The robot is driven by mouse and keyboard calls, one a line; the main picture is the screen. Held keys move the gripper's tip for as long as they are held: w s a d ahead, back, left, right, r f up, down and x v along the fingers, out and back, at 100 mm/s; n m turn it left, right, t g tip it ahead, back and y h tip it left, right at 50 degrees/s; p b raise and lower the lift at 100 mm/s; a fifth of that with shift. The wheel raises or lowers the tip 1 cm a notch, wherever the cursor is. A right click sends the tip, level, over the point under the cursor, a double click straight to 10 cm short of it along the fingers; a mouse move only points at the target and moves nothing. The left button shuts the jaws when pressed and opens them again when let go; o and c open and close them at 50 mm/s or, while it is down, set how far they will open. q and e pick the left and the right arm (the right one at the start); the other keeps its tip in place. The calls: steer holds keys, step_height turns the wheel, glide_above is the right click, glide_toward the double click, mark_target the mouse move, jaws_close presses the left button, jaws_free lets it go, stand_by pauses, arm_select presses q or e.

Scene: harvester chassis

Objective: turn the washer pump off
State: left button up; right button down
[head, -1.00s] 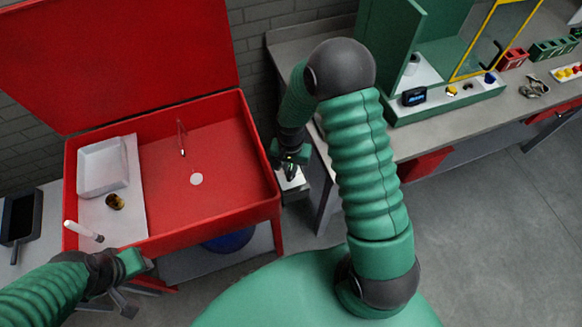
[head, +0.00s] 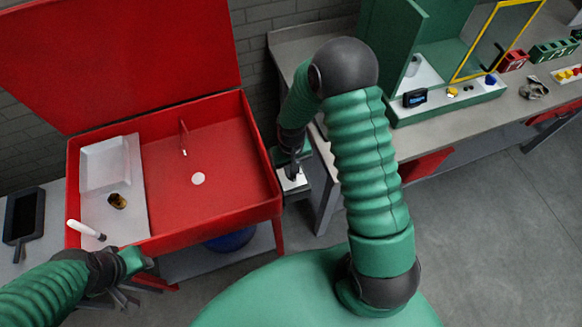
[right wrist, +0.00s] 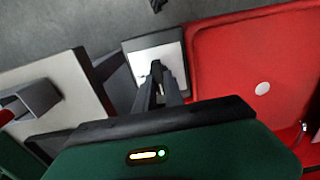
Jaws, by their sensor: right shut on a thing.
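The red parts washer (head: 255,195) stands at the left with its lid up; its basin has a thin spout (head: 184,140) and a round white drain (head: 198,179). A small grey box with a white face (head: 300,184) sits against the washer's right side; it also shows in the right wrist view (right wrist: 172,56). My right gripper (head: 293,172) is over this box, its fingers (right wrist: 157,72) shut at the white face on a small switch, which they mostly hide. My left gripper (head: 122,297) is low at the washer's front left; its finger gap is unclear.
A white tray (head: 103,165), a brown-gold part (head: 118,201) and a white-handled brush (head: 86,230) are at the basin's left. A grey bench (head: 460,120) with a green cabinet stands right. A blue bucket (head: 230,240) is under the washer. Floor at right is clear.

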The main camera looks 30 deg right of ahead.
steer(key=shift+s, duration=0.2)
steer(key=c, duration=1.7)
jaws_free()
steer(key=shift+o, duration=1)
steer(key=shift+s+r, duration=0.1)
steer(key=shift+o, duration=0.3)
steer(key=shift+s+a, duration=0.1)
arm_select(q)
steer(key=shift+s+a+r, duration=0.1)
steer(key=shift+s+a, duration=0.1)
steer(key=shift+s, duration=0.2)
steer(key=shift+w, duration=0.1)
arm_select(e)
steer(key=shift+r, duration=0.1)
